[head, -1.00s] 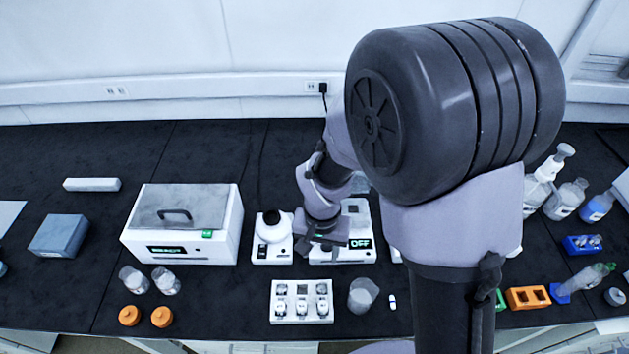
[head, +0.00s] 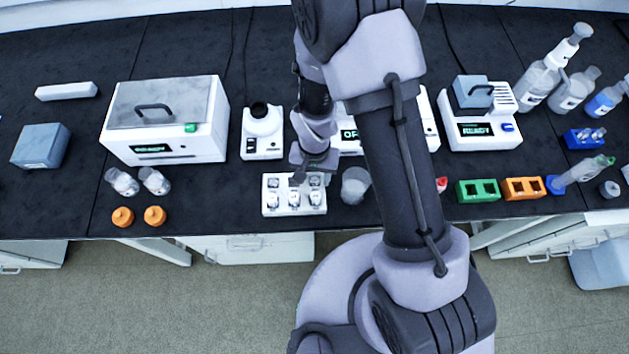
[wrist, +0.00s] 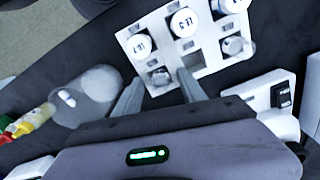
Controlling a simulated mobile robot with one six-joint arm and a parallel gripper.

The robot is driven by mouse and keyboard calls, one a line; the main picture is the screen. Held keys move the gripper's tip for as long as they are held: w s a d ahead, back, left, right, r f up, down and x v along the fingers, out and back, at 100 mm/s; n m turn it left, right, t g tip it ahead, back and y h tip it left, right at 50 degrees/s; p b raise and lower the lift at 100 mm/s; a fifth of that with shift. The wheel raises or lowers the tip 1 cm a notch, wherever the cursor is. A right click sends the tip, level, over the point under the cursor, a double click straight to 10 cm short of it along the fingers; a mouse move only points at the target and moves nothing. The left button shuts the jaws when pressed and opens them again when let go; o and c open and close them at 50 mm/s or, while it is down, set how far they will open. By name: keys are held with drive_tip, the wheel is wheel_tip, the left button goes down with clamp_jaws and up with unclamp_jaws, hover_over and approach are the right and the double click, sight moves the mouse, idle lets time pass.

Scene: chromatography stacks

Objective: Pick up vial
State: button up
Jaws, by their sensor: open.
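A white rack (head: 270,208) holds several small vials and shows in the head view near the front of the bench. In the wrist view the rack (wrist: 215,62) has a row of vials with white labelled caps (wrist: 183,22). Its other row has a clear vial (wrist: 158,75) at one end, an empty middle slot (wrist: 194,61) and another vial (wrist: 235,46). My gripper (wrist: 160,78) is open, its fingertips on either side of the clear end vial. I cannot tell whether they touch it. In the head view my gripper (head: 302,176) is over the rack's back row.
A glass beaker (head: 355,185) stands close to the right of the rack; it also shows in the wrist view (wrist: 100,83). A white device with a round black top (head: 262,135) stands behind. Orange caps (head: 155,215) and clear bottles (head: 155,182) are to the left.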

drive_tip(key=shift+r, duration=0.1)
clamp_jaws()
